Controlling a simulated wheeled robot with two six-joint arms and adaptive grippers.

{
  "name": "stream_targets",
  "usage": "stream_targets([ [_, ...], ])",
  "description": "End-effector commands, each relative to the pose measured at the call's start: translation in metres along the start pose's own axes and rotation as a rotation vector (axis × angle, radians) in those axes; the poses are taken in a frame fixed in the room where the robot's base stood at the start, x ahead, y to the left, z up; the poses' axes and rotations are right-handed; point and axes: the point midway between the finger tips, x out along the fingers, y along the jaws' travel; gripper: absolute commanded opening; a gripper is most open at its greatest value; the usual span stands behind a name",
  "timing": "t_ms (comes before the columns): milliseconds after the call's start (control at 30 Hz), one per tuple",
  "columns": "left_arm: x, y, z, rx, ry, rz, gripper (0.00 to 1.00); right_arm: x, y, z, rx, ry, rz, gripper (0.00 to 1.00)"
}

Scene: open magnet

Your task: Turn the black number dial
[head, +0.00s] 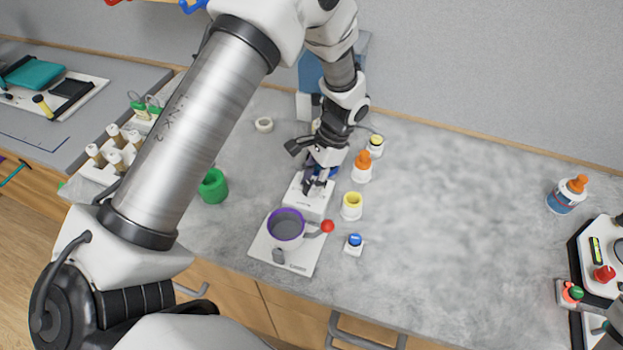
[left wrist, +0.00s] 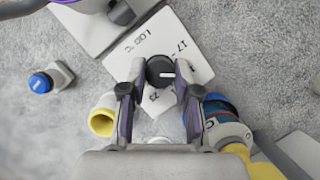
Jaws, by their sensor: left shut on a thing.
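The black number dial (left wrist: 160,71) is a round knob with a white pointer line, on a white plate (left wrist: 193,52) printed with numbers, in the left wrist view. My left gripper (left wrist: 160,84) has one finger on each side of the dial and is shut on it. In the head view my left gripper (head: 318,185) points down onto the white box (head: 305,203) behind a purple-rimmed pot, and it hides the dial there.
The purple-rimmed pot (head: 286,226) stands on a white base with a red-ended lever (head: 327,226). A yellow cup (head: 352,207), a blue button (head: 354,241), an orange-capped bottle (head: 362,167) and a green cup (head: 213,186) stand around it.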

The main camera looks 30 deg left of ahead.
Motion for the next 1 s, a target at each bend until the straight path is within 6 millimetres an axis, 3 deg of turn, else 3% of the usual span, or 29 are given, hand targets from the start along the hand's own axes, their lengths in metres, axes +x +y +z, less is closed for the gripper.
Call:
stream_targets([
  [300, 0.004, 0.002, 0.002, -0.001, -0.008, 0.006, 0.00, 0.001, 0.000, 0.000, 0.000, 0.000, 0.000, 0.00],
  [333, 0.004, 0.002, 0.002, -0.001, -0.008, 0.006, 0.38, 0.001, 0.000, 0.000, 0.000, 0.000, 0.000, 0.00],
  [400, 0.004, 0.002, 0.001, -0.001, -0.008, 0.005, 0.56, 0.001, 0.000, 0.000, 0.000, 0.000, 0.000, 0.00],
  [767, -0.005, 0.000, 0.000, -0.001, 0.000, 0.000, 0.56, 0.000, 0.000, 0.000, 0.000, 0.000, 0.000, 0.00],
  [867, -0.020, 0.000, 0.000, -0.002, 0.001, -0.001, 0.56, 0.000, 0.000, 0.000, 0.000, 0.000, 0.000, 0.00],
  [1000, -0.056, 0.000, -0.001, -0.002, 0.001, -0.001, 0.56, 0.000, 0.000, 0.000, 0.000, 0.000, 0.000, 0.00],
])
